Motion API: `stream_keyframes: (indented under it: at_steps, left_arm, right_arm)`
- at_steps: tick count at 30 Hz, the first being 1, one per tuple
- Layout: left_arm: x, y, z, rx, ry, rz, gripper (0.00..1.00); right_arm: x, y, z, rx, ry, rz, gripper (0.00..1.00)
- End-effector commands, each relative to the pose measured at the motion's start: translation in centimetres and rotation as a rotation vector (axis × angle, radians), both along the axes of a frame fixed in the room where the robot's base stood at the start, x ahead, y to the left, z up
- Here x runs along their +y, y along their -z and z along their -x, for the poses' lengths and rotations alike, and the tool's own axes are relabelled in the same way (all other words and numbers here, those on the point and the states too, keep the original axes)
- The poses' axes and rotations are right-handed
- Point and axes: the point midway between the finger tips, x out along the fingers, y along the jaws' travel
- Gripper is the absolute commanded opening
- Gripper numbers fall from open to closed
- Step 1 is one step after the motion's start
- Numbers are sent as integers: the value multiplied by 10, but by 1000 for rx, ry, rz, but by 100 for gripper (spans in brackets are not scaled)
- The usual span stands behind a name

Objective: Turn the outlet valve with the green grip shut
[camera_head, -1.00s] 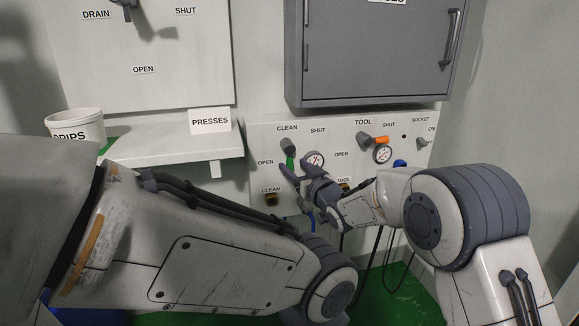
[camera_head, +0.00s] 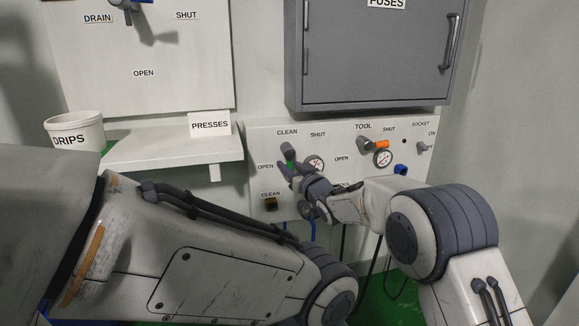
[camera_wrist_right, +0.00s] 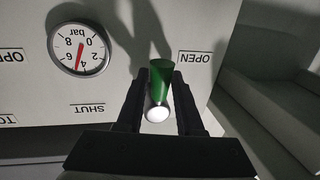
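The clean outlet valve has a green grip (camera_head: 290,165) on the wall panel (camera_head: 265,209), mostly hidden by my right gripper in the head view. Its grip hangs down from the pivot, close to the OPEN label (camera_head: 265,166); the SHUT label (camera_head: 318,134) is up and to the right. In the right wrist view the green grip (camera_wrist_right: 160,82) lies between the two dark fingers of my right gripper (camera_wrist_right: 160,75), its pale end facing me. The fingers sit close on both sides; whether they press on it I cannot tell. My left gripper is not visible.
A pressure gauge (camera_wrist_right: 78,48) is beside the valve. A tool valve with an orange grip (camera_head: 380,144) is further right. A fuse cabinet (camera_head: 375,55) hangs above. A shelf (camera_head: 165,151) with a drips bucket (camera_head: 75,132) is left. My left arm crosses the foreground.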

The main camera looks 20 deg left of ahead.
Motion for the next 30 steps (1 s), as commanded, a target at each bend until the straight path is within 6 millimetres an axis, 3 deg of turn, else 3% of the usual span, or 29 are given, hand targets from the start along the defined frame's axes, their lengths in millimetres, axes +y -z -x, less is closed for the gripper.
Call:
stream_keyframes:
  at_steps: [11,30]
  left_arm:
    - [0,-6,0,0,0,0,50]
    - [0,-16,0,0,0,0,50]
  right_arm:
    - [-3,-2,-2,-50,1,73,0]
    - [-19,-8,-13,-365,0,539,0]
